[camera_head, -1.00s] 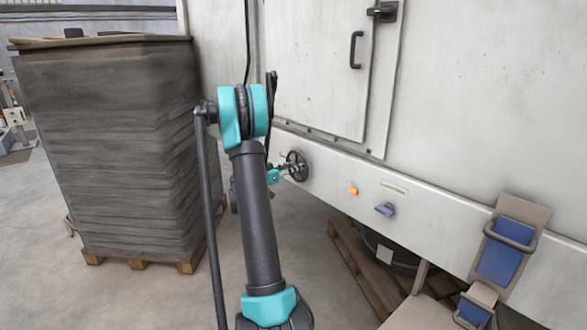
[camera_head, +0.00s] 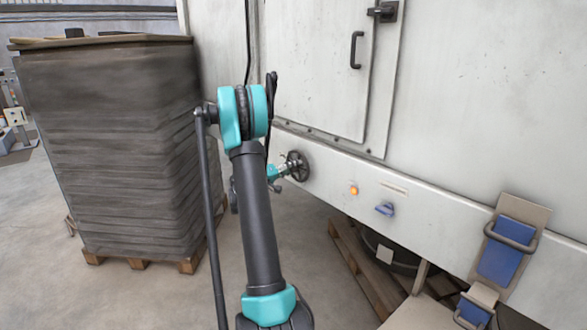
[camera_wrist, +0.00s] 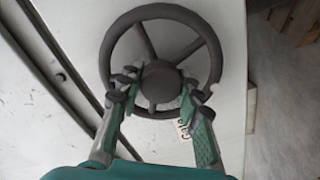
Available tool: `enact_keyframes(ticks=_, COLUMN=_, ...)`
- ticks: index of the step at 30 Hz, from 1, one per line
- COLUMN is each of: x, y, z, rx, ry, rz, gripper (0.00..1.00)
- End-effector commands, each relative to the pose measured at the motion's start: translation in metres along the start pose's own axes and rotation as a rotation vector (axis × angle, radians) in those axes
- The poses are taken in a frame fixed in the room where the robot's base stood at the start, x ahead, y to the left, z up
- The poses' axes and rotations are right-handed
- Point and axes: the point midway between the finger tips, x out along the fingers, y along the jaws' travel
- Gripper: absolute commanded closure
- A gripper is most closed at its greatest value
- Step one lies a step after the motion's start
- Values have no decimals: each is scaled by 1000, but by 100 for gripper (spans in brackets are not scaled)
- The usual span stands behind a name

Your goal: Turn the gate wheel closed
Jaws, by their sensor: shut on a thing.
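The gate wheel (camera_head: 299,167) is a dark spoked handwheel on the pale machine panel, left of an orange button. In the wrist view the wheel (camera_wrist: 112,45) fills the upper middle, with a round hub at its centre. My gripper (camera_wrist: 155,88) has its fingers on either side of the hub, among the spokes, and is shut on the wheel. My gripper (camera_head: 284,171) also shows small in the head view, at the wheel's left side. A label lies beside the right finger in the wrist view, partly hidden.
A wrapped stack (camera_head: 110,150) on a pallet stands at left. The orange button (camera_head: 354,190) and a blue switch (camera_head: 385,209) sit right of the wheel. A closed door (camera_head: 315,70) is above. Blue clamps (camera_head: 502,255) are at lower right.

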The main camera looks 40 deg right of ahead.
Motion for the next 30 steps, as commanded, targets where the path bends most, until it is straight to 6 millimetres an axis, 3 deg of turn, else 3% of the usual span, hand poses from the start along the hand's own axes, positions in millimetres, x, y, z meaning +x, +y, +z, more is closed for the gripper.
enact_keyframes(ticks=30, x=-1, y=-4, z=2, rx=-963, ry=2, rz=-2, gripper=100)
